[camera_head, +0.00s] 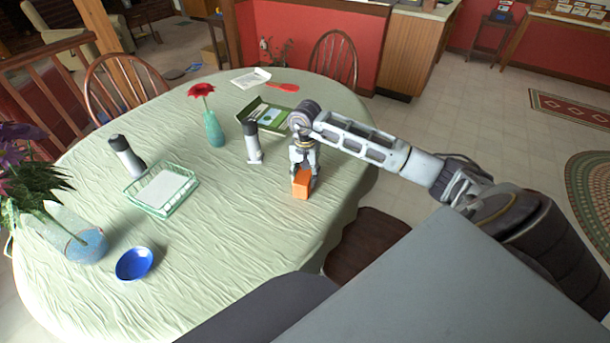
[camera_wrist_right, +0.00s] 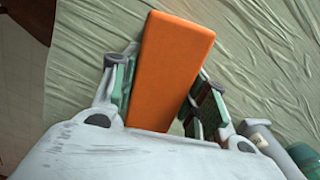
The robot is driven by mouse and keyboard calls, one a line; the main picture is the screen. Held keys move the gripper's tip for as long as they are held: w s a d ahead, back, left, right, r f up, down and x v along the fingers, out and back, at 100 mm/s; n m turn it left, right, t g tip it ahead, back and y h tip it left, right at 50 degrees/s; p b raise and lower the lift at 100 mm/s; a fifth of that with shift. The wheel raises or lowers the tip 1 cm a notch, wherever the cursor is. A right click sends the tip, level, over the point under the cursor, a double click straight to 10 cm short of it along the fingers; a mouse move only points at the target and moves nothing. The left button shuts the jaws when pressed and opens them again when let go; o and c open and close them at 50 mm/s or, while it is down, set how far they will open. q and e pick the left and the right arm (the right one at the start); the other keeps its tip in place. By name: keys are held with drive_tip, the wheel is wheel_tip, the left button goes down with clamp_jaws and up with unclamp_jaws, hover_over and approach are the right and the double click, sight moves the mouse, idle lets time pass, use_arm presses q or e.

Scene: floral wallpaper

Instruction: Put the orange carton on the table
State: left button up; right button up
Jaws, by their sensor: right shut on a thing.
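An orange carton (camera_head: 301,184) is at the right side of the table (camera_head: 240,225), which has a pale green cloth. My right gripper (camera_head: 303,170) comes down over the carton from above and is shut on it. In the right wrist view the carton (camera_wrist_right: 170,70) lies between the two fingers (camera_wrist_right: 160,95), with the tablecloth (camera_wrist_right: 270,60) behind it. I cannot tell whether the carton's underside touches the cloth. My left gripper is not in view.
A white and dark bottle (camera_head: 252,142) and a green tray (camera_head: 270,114) stand near the gripper. A teal vase (camera_head: 214,130), a wire basket (camera_head: 136,200), a blue bowl (camera_head: 134,264) and a flower pot (camera_head: 87,246) are farther left. The cloth left of the carton is clear.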

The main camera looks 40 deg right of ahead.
sight(305, 172)
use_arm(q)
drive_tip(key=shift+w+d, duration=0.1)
use_arm(e)
drive_tip(key=shift+f, duration=0.1)
drive_tip(key=o, duration=1.1)
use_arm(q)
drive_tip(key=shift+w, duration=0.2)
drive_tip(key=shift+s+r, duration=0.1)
use_arm(e)
drive_tip(key=shift+r, duration=0.65)
wheel_tip(305, 172, up, 9)
drive_tip(key=shift+f, duration=0.1)
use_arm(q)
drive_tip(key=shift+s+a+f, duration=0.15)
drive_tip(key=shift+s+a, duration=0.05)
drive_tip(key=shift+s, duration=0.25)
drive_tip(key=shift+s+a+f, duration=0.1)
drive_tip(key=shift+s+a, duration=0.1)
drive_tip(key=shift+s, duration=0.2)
use_arm(e)
wheel_tip(305, 172, up, 2)
drive_tip(key=shift+r, duration=0.1)
